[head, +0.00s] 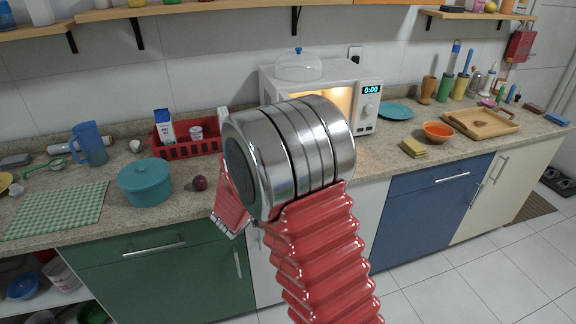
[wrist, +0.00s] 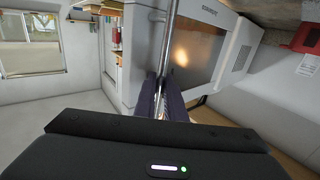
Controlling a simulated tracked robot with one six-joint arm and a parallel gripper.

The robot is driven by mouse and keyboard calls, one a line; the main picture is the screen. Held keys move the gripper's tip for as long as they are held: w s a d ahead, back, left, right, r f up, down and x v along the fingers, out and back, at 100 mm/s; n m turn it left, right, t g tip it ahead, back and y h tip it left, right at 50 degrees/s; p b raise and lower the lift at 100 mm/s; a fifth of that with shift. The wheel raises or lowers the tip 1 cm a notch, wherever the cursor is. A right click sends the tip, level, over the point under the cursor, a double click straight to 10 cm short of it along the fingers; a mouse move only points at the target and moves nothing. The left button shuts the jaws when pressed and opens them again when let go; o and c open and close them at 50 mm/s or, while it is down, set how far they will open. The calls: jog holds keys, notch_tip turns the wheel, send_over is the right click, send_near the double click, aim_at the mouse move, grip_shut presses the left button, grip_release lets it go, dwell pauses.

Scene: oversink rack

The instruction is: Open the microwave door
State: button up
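The white microwave (head: 367,99) stands on the counter against the back wall, with a lit display and a warm glow at its front. My arm hides part of its front in the head view. In the wrist view the microwave (wrist: 243,45) shows tilted, with a glowing interior and a metal door handle (wrist: 174,35). My gripper (wrist: 163,82) has its two dark fingers on either side of the handle, close against it. My gripper is hidden behind my arm in the head view. I cannot tell how far the door stands ajar.
A clear domed cover (head: 298,66) sits on top of the microwave. A red basket (head: 187,149) and teal pot (head: 145,184) stand to its left. A blue plate (head: 396,111), orange bowl (head: 438,132) and sponges (head: 414,148) lie to its right. The floor (head: 470,275) in front is clear.

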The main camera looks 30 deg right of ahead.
jog(key=o, duration=0.5)
jog(key=shift+w+r, duration=0.1)
jog(key=shift+w, duration=0.15)
jog(key=shift+c, duration=0.2)
jog(key=shift+s, duration=0.1)
jog(key=v, duration=1.3)
jog(key=shift+s+a, duration=0.2)
jog(key=shift+a, duration=0.1)
